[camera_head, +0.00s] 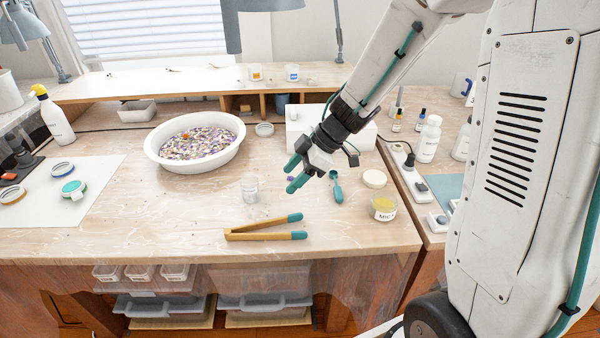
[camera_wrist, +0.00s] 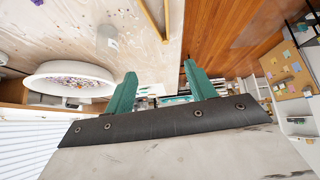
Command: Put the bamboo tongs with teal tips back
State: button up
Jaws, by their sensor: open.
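The bamboo tongs (camera_head: 260,237) lie flat on the workbench near its front edge. Their legs are spread, the teal tips point right and the joined end points left. In the wrist view part of the tongs (camera_wrist: 152,22) shows at the top, with the teal tips out of view. My gripper (camera_head: 292,177), with teal fingers, is above the bench, beyond the tongs and apart from them. It is open and nothing is between its fingers; both fingers also show in the wrist view (camera_wrist: 158,74).
A white bowl of coloured bits (camera_head: 160,165) stands at left. A clear cup (camera_head: 250,187) stands behind the tongs. A raised shelf (camera_head: 190,82) runs along the back.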

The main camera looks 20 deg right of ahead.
jog(key=w+d+r+m+t+h, duration=0.2)
jog(key=w+d+r+t, duration=0.15)
jog(key=r, duration=0.25)
jog(key=w+d+r+m+t+h, duration=0.2)
jog(key=d+r+m+t+h, duration=0.15)
jog(key=r, duration=0.25)
jog(key=s+d+r+m+t+h, duration=0.1)
jog(key=s+d+r+m+h, duration=0.3)
jog(key=s+d+r+h, duration=0.15)
jog(key=s+d+m+g, duration=0.2)
jog(key=s+m+g, duration=0.25)
jog(key=s, duration=0.55)
jog(key=s+a+f+g+y, duration=0.1)
jog(key=s+a, duration=0.3)
jog(key=s, duration=0.4)
jog(key=s+a+f+m+g+y, duration=0.1)
jog(key=s+a+f+g+y, duration=0.1)
jog(key=s, duration=0.6)
jog(key=shift+a+g+y, duration=0.5)
jog(key=shift+a+g, duration=0.25)
jog(key=shift+a, duration=0.3)
